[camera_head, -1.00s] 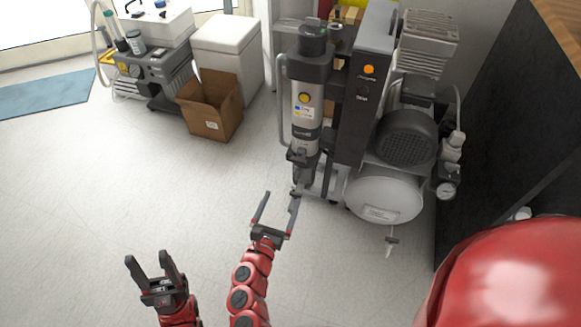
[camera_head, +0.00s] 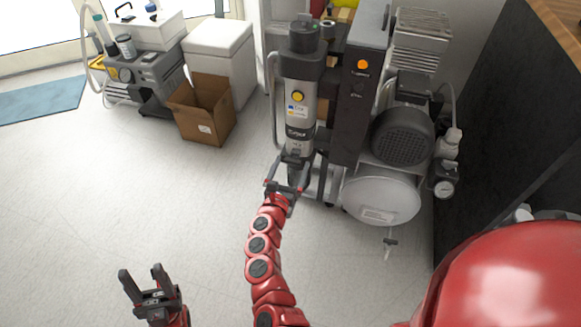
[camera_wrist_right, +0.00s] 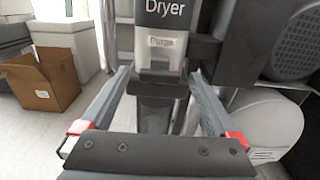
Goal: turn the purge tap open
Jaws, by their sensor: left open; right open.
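The dryer column (camera_head: 300,105) stands upright on the left side of the compressor. In the right wrist view a label reading "Purge" (camera_wrist_right: 160,42) sits under the word "Dryer", with a grey block-like fitting (camera_wrist_right: 155,68) below it that looks like the purge tap. Its handle position is not clear. My right gripper (camera_wrist_right: 160,74) is open, its fingers on either side of this fitting with gaps left and right. In the head view my right gripper (camera_head: 286,172) is at the column's foot. My left gripper (camera_head: 142,275) is open and empty above the floor at lower left.
The white tank (camera_head: 382,198) with a small drain valve (camera_head: 390,241) is right of the column. A gauge (camera_head: 444,188) hangs beside it. A cardboard box (camera_head: 203,110) and a second machine (camera_head: 140,75) stand at left. The floor between is clear.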

